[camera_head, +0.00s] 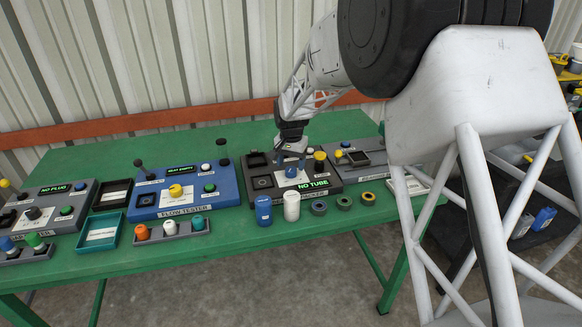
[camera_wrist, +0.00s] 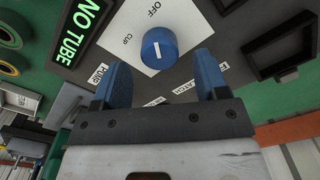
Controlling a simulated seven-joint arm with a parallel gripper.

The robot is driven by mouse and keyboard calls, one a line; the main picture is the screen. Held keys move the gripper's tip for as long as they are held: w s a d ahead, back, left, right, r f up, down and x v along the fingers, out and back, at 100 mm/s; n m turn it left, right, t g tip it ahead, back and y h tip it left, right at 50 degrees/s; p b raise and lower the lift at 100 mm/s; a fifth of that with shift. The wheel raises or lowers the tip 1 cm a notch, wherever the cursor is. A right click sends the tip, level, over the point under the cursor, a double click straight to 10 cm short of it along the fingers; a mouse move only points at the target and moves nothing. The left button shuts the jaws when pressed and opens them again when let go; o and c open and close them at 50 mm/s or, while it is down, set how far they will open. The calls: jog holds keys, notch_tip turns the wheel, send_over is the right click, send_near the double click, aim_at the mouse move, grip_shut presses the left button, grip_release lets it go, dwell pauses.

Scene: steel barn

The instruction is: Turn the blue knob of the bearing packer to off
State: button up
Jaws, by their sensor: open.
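The bearing packer (camera_head: 335,184) is a dark box with a green-lit "NO TUBE" display (camera_head: 315,185), on the green table. Its blue knob (camera_wrist: 159,48) sits on a white plate (camera_wrist: 125,38) marked "OFF" and "CLIP" in the wrist view. The knob has a short white line on its top; which mark it points to is hard to tell. My gripper (camera_wrist: 162,72) is open, its two blue fingers apart with the knob just beyond and between their tips, not visibly gripped. In the head view my gripper (camera_head: 291,160) is low over the packer and partly hides the knob.
A blue bottle (camera_head: 263,210), a white bottle (camera_head: 292,206) and dark rings (camera_head: 319,208) stand in front. The blue flow tester (camera_head: 222,190) is on the left, another grey device (camera_head: 375,163) on the right.

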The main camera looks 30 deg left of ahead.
aim_at(293, 169)
jog(key=shift+r, duration=2.7)
jog(key=shift+d, duration=0.1)
jog(key=shift+d+r, duration=0.2)
jog(key=shift+d, duration=0.1)
jog(key=s+d+r, duration=0.3)
jog(key=d+r, duration=0.2)
jog(key=d, duration=0.7)
jog(key=s+d+r+m+t, duration=0.15)
jog(key=d+r, duration=0.35)
jog(key=d, duration=0.7)
jog(key=s+d+r+n, duration=0.1)
jog(key=s+d+r, duration=0.3)
jog(key=d, duration=0.8)
jog(key=s+d+r+m, duration=0.1)
jog(key=s+d+r, duration=0.2)
jog(key=s+d, duration=1.1)
jog(key=s+d+f+t, duration=0.1)
jog(key=s+d+f, duration=0.3)
jog(key=s+d, duration=0.6)
jog(key=s, duration=0.3)
jog(key=shift+s+d+m, duration=0.25)
jog(key=shift+d+m, duration=0.1)
